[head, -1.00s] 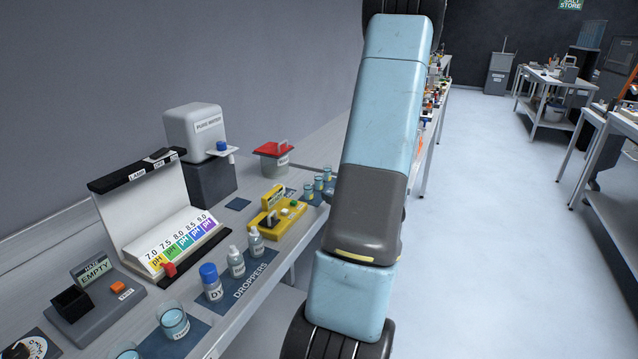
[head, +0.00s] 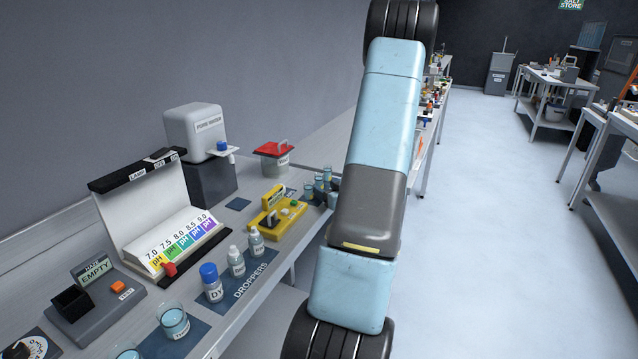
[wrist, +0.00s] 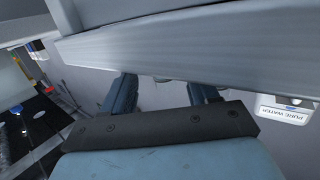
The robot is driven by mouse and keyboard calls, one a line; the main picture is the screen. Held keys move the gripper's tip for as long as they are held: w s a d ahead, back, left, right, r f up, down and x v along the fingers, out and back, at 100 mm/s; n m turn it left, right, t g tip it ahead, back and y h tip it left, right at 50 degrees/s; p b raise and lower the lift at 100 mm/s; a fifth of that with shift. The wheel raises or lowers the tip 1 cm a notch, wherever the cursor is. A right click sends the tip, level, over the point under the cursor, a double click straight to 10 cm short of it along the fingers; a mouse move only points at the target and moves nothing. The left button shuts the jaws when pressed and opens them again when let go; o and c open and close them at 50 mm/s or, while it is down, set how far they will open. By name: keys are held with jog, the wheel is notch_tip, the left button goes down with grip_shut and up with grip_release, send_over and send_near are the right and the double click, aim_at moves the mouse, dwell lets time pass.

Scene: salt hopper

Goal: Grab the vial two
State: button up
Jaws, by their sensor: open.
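Several small vials (head: 319,183) with blue-tinted contents stand on the bench beside the yellow device in the head view, just left of my arm. Their labels are too small to read, so I cannot tell which is vial two. My arm hides part of the bench beyond them. My gripper (wrist: 162,86) shows in the wrist view with its two dark fingers apart and nothing seen between them. A pale bench edge crosses close in front of the fingers. The gripper is hidden in the head view.
A yellow device (head: 277,222), dropper bottles (head: 236,262), a blue-capped dye bottle (head: 211,284), a pH chart stand (head: 187,238), a pure water dispenser (head: 196,150) and a red-lidded container (head: 272,160) crowd the bench (head: 222,325).

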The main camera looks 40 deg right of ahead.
aim_at(321, 185)
jog(key=shift+x, duration=2.6)
jog(key=shift+r, duration=0.2)
jog(key=shift+c, duration=0.4)
jog(key=c, duration=0.9)
jog(key=shift+c, duration=0.2)
jog(key=shift+a, duration=0.1)
